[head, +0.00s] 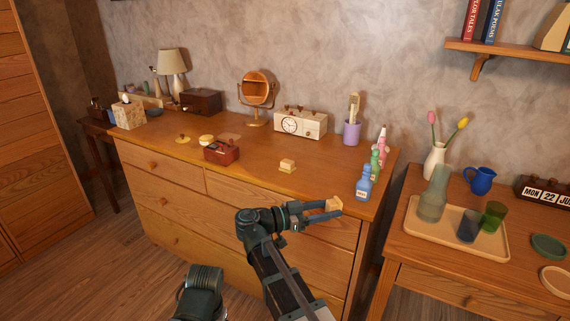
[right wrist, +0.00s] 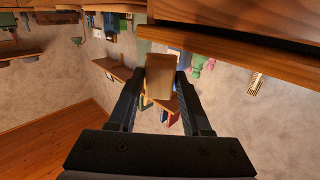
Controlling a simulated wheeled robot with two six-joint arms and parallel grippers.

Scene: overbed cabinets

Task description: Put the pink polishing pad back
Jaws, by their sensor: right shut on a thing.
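My right gripper (head: 328,208) is shut on a small tan block (head: 334,204), just off the front edge of the dresser near its right end. The block also shows between the fingers in the right wrist view (right wrist: 159,78). It looks tan, and I cannot tell whether it is the pink pad. A similar pale yellowish block (head: 287,167) rests on the dresser top. A small red-brown box (head: 221,152) stands left of it. No clearly pink pad shows. My left gripper is out of view.
The dresser top (head: 258,184) is clear at the front. Blue (head: 363,184), green and pink bottles stand at its right end. A clock (head: 299,124), round mirror (head: 257,90) and purple cup (head: 352,133) stand behind. A tray (head: 425,236) with glassware is on the right table.

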